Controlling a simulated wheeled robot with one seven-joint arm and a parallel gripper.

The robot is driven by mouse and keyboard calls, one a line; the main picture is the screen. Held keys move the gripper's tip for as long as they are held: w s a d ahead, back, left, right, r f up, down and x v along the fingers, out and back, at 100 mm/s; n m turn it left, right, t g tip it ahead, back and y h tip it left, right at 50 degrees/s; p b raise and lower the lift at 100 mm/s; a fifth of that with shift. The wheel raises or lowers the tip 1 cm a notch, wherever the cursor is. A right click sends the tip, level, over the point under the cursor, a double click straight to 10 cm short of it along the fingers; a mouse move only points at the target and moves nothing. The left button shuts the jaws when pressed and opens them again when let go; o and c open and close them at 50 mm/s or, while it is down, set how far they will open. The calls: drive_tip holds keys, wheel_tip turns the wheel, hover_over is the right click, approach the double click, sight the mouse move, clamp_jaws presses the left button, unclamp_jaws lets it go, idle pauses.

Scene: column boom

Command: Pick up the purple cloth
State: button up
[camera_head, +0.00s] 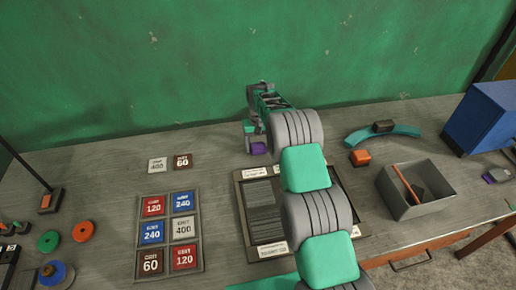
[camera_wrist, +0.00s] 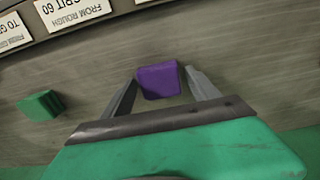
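The purple cloth (camera_wrist: 159,81) is a small, block-like folded piece on the grey bench. In the wrist view it lies between the fingertips of my gripper (camera_wrist: 161,76). The fingers stand apart, one on each side of it, with a slight gap visible at least on the right. I cannot tell how far the tips are above the bench. In the head view the purple cloth (camera_head: 258,148) shows just below the end of my arm, behind the dark framed board (camera_head: 243,222). My fingertips are not clear there.
A green block (camera_wrist: 40,104) lies left of the cloth in the wrist view. Grit-labelled blocks and their tray (camera_head: 138,238) are on the left. An orange block (camera_head: 360,157), a teal curved piece (camera_head: 400,134), a grey bin (camera_head: 400,206) and a blue box (camera_head: 482,118) are right. A green wall (camera_head: 200,60) stands behind.

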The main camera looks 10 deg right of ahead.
drive_tip(key=c, duration=1.2)
drive_tip(key=shift+o, duration=0.2)
drive_tip(key=shift+r, duration=0.1)
